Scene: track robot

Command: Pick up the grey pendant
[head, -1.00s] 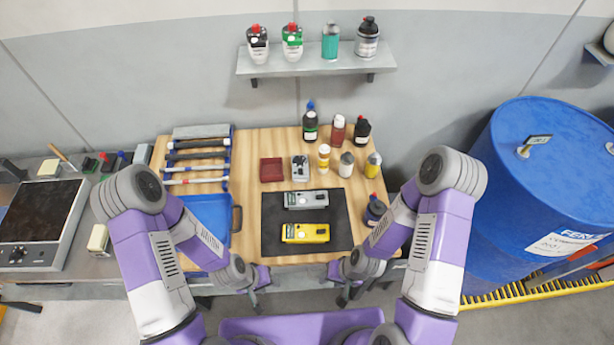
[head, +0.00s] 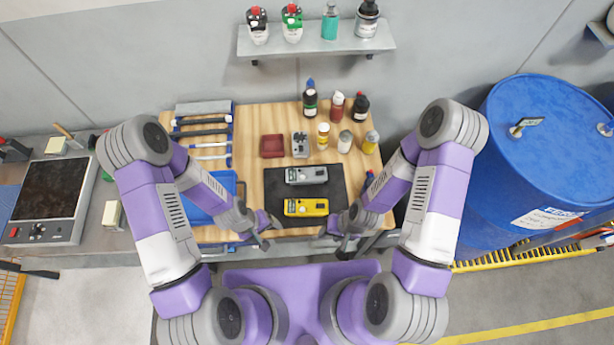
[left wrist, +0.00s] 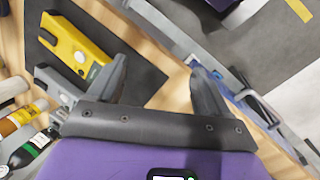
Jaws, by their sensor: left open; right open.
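The grey pendant (head: 306,175) lies flat on a black mat (head: 338,188) on the wooden table, just behind a yellow pendant (head: 306,207). In the left wrist view the grey pendant (left wrist: 58,86) is partly hidden behind my gripper, with the yellow pendant (left wrist: 75,47) beside it. My left gripper (head: 268,232) is open and empty near the table's front edge, to the front left of both pendants. Its two fingers show spread in the left wrist view (left wrist: 160,82). My right gripper (head: 338,238) is open and empty near the front edge, to the front right of the pendants.
A small grey device (head: 300,145) and a dark red tray (head: 272,146) sit behind the mat. Several bottles, including a yellow one (head: 323,136), stand at the back right. A blue tray (head: 222,190) lies left. A blue barrel (head: 545,150) stands right of the table.

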